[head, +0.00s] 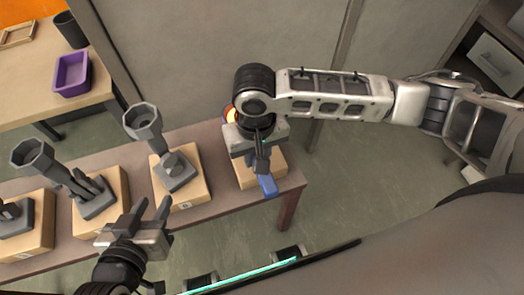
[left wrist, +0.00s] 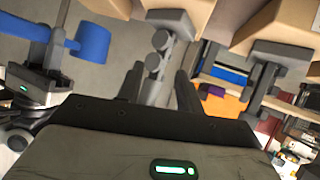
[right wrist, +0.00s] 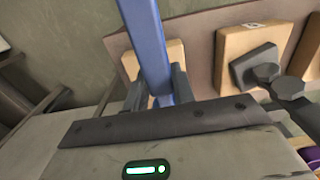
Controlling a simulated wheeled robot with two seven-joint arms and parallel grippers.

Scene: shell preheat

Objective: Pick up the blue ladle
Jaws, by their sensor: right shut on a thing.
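The blue ladle (head: 267,185) is mostly hidden in the head view by my right gripper (head: 262,155). Its blue handle (right wrist: 150,45) runs between the fingers of my right gripper (right wrist: 159,88) in the right wrist view, and the fingers are shut on it. The left wrist view shows a blue part of the ladle (left wrist: 93,41) beside my right gripper. Whether the ladle touches the box below it is hard to tell. My left gripper (head: 148,213) is open and empty, in front of the grey ladle-like pieces.
Grey ladle-like pieces (head: 177,170) stand on cardboard boxes (head: 190,195) along a brown bench (head: 215,205). A box (head: 245,174) is under my right gripper. An orange glow (head: 231,114) shows behind my right wrist. A purple bin (head: 72,74) and dark cup (head: 69,30) stand on another table.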

